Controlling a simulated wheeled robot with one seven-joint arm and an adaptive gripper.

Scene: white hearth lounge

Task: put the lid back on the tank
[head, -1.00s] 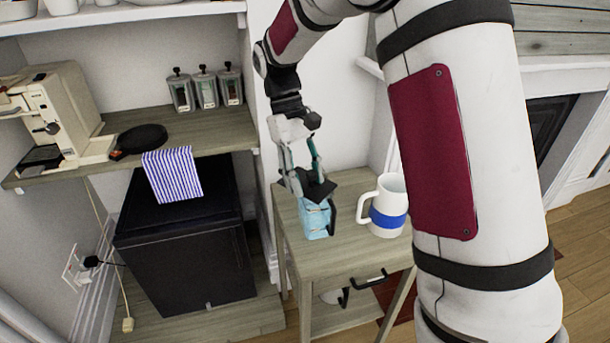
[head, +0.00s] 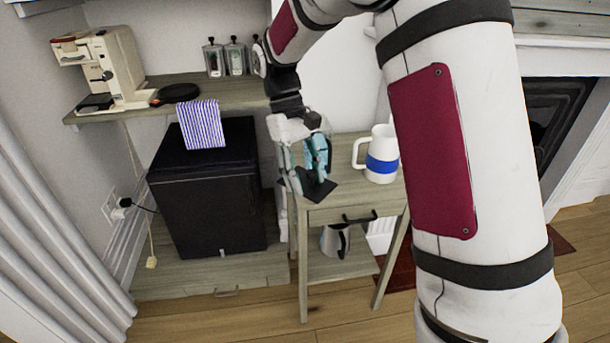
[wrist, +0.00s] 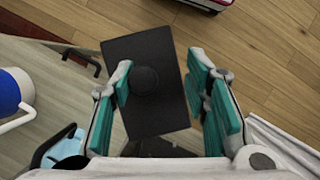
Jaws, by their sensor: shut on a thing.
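The lid (wrist: 170,112) is a flat black rectangular plate with a round knob. My gripper (head: 306,190) is shut on the lid, whose plate also shows in the head view (head: 321,191). In the wrist view the teal finger pads (wrist: 168,98) stand on either side of the plate. The exact contact is hard to see. The tank (head: 318,148) is light blue with a black handle. It stands on the small side table, behind my gripper and partly hidden by it. In the wrist view the tank (wrist: 65,157) is cut off at the lower left, apart from the lid.
A white mug with a blue band (head: 382,160) stands on the side table (head: 350,144), right of the tank. Below are a drawer handle and a metal jug (head: 335,240). A black fridge (head: 207,205) stands left. Open floor shows beneath the lid's right side.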

